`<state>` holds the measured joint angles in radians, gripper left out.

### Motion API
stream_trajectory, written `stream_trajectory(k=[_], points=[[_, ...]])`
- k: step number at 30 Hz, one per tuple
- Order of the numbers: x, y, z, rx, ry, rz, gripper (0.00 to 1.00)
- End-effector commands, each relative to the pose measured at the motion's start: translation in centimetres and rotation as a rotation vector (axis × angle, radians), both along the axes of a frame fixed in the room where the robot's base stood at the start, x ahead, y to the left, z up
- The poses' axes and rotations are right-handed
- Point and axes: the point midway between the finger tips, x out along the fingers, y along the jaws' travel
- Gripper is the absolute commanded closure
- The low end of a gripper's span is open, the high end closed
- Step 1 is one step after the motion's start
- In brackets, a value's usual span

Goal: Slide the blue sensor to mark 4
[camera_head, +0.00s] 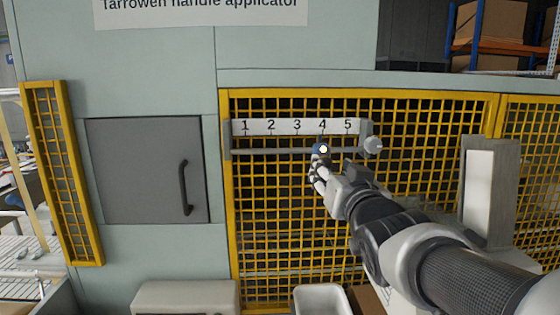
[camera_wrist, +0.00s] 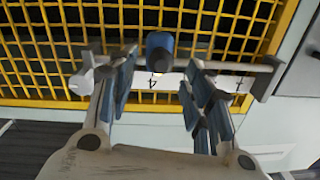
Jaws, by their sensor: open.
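The blue sensor (camera_head: 317,149) sits on a horizontal grey rail (camera_head: 270,151), just under the number 4 of the white scale strip (camera_head: 284,127) marked 1 to 5. A small pale yellow spot shows on the sensor. In the wrist view, the picture is turned over and the sensor (camera_wrist: 160,42) appears near the printed 4. My gripper (camera_head: 318,167) is open at the sensor. In the wrist view, its fingers stand to the left and right of the sensor with gaps visible; I cannot tell whether their tips reach its depth.
Yellow mesh guarding (camera_head: 270,220) lies behind the rail. A grey door with a dark handle (camera_head: 184,188) is at left. A white bin (camera_head: 322,300) and a pale box (camera_head: 185,297) stand below.

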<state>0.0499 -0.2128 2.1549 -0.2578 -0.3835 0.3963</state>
Motion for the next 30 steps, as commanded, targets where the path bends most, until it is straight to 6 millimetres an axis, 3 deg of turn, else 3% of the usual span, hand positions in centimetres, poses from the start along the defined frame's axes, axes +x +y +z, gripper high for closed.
stream_trajectory(k=[3, 10, 21, 30], points=[[2.4, 0.1, 0.0, 0.001, 0.004, 0.001, 0.54], [5.0, 0.2, 0.1, 0.000, 0.002, 0.000, 0.54], [5.5, 0.3, 0.0, 0.000, 0.001, 0.000, 0.54], [5.5, 0.3, 0.0, 0.000, 0.000, 0.000, 0.73]])
